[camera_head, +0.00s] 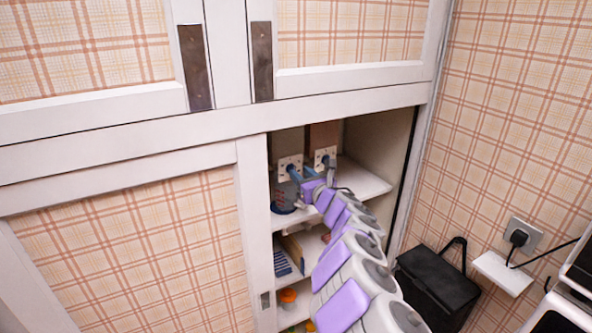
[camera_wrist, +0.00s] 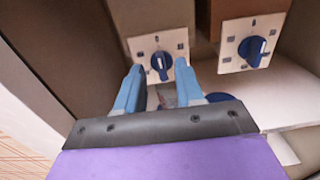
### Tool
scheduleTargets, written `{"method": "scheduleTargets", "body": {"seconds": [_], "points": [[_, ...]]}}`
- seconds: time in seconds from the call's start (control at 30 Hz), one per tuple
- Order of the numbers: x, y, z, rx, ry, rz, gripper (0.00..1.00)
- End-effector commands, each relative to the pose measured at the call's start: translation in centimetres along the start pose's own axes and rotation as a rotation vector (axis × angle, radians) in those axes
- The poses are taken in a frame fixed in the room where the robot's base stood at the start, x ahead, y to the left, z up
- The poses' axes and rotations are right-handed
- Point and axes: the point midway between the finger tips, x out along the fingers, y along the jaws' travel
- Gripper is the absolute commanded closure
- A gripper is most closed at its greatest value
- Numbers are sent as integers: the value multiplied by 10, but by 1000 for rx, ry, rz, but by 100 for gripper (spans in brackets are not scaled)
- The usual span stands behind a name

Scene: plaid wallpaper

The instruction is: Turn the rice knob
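Two dispensers with white knob plates stand side by side on the cabinet's upper shelf. The left plate (camera_head: 284,162) and right plate (camera_head: 325,153) each carry a blue dial. In the wrist view the left knob (camera_wrist: 163,66) lies just ahead of my fingertips, between them in the picture; whether they touch it is unclear. The right knob (camera_wrist: 253,51) is beyond my right finger. No readable label tells which is rice. My gripper (camera_wrist: 159,74) is open, its two blue fingers apart with nothing visibly held. In the head view my gripper (camera_head: 303,174) reaches into the cabinet.
The cabinet's left sliding door (camera_head: 130,255) and its frame edge stand close to the left of my arm. Lower shelves hold small items, partly hidden by my arm. A black bag (camera_head: 437,285) stands at the right. A socket with a plug (camera_head: 520,238) is on the wall.

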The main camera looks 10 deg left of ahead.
Motion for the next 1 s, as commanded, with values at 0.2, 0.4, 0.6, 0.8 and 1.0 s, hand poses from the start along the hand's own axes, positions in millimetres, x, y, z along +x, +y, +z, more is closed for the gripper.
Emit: {"method": "scheduleTargets", "body": {"seconds": [0.2, 0.4, 0.6, 0.8, 1.0], "points": [[22, 0, 0, 5, -1, 2, 63], [35, 0, 0, 2, -1, 1, 63], [40, -1, 2, 0, -4, -1, 63], [41, -1, 3, -1, -4, -1, 63], [41, -1, 2, -1, -3, -1, 72]]}}
